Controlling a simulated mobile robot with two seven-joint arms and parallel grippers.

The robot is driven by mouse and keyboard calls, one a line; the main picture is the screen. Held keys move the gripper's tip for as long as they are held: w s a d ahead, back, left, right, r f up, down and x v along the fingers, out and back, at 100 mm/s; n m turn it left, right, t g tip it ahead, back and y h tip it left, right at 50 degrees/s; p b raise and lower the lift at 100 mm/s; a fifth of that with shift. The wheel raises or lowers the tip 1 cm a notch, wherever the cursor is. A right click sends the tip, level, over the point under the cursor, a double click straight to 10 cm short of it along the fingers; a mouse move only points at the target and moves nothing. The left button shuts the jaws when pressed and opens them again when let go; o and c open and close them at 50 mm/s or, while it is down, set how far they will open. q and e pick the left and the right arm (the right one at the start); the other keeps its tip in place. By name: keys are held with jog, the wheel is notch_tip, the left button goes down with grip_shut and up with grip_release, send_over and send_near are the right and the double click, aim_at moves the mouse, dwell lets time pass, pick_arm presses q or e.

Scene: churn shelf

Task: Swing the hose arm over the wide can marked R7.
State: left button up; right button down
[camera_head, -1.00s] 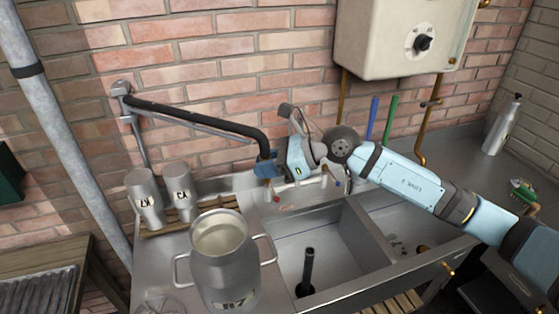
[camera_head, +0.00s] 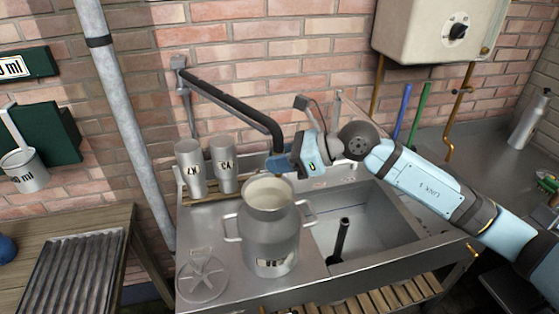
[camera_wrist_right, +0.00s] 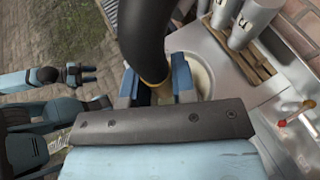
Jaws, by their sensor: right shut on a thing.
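The wide can (camera_head: 272,235), grey metal with two side handles, stands upright left of the sink basin. Its front label is blurred now but read R7 a second ago. The black hose arm (camera_head: 232,102) reaches from a wall pivot and bends down at its outer end. My right gripper (camera_head: 281,162) is shut on the hose arm's end, above and slightly right of the can's open mouth in the head view. In the right wrist view the hose (camera_wrist_right: 146,35) passes between the blue fingers, with the can's mouth (camera_wrist_right: 205,78) partly hidden behind. My left gripper (camera_wrist_right: 85,73) seems to show small at the left.
Two narrow labelled cans (camera_head: 189,168) (camera_head: 223,163) stand on a wooden slat rack behind. A round lid-like metal piece (camera_head: 203,278) lies left of the wide can. A dark upright pipe (camera_head: 340,240) stands in the basin. A boiler-like box (camera_head: 435,38) hangs at upper right.

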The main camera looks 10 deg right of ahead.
jog(key=shift+s+a, duration=0.15)
jog(key=shift+a, duration=0.15)
jog(key=c, duration=0.9)
grip_release()
jog(key=shift+c, duration=0.2)
jog(key=b+v, duration=0.3)
jog(key=v, duration=1.1)
jog(key=shift+b, duration=0.3)
